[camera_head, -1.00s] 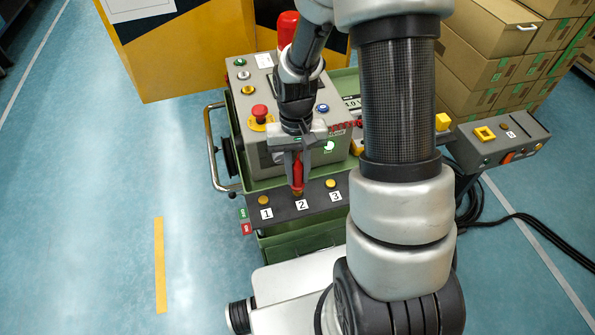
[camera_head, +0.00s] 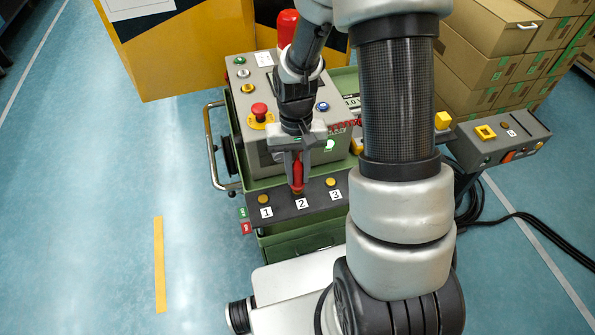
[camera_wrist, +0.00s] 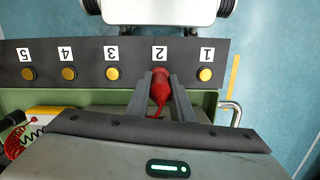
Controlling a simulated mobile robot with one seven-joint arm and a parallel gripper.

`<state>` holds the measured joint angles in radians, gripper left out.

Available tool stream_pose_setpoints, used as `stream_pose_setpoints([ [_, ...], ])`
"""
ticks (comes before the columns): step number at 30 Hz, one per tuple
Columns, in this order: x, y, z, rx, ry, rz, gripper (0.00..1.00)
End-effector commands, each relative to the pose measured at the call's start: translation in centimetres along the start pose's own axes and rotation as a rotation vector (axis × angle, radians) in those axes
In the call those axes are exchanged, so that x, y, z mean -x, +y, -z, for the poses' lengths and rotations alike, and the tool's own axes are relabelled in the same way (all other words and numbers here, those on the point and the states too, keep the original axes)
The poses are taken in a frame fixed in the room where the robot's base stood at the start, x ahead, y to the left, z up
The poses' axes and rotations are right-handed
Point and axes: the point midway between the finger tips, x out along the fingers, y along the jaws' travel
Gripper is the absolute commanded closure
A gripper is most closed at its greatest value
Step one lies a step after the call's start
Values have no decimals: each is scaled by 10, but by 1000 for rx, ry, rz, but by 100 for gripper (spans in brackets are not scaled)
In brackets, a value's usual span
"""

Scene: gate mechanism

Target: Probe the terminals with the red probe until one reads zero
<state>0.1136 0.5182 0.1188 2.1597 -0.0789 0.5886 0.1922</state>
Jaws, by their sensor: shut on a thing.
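My gripper (camera_head: 297,181) is shut on the red probe (camera_head: 297,172), which points down at the terminal labelled 2 on the dark strip (camera_head: 281,205). In the wrist view, the fingers (camera_wrist: 161,98) flank the probe (camera_wrist: 160,88) and it covers terminal 2; I cannot tell whether its tip touches. Round yellow terminals 1 (camera_wrist: 205,74), 3 (camera_wrist: 113,73), 4 (camera_wrist: 69,73) and 5 (camera_wrist: 28,73) show uncovered in the wrist view. A display (camera_head: 352,101) is partly behind my arm in the head view; its full reading is hidden.
The grey control box (camera_head: 262,150) with a red mushroom button (camera_head: 259,112) stands behind the strip on a green cart with a metal handle (camera_head: 211,150). Cardboard boxes (camera_head: 490,50) stand back right.

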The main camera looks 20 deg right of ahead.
Motion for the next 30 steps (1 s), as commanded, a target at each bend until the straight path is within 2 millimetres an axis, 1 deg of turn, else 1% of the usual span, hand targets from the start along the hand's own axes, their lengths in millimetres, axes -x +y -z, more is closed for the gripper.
stream_pose_setpoints([
  [5, 7, 0, -1, 0, 1, 0, 100],
  [21, 49, 0, -6, 1, 1, 0, 100],
  [30, 50, 0, -6, 0, 0, 0, 100],
])
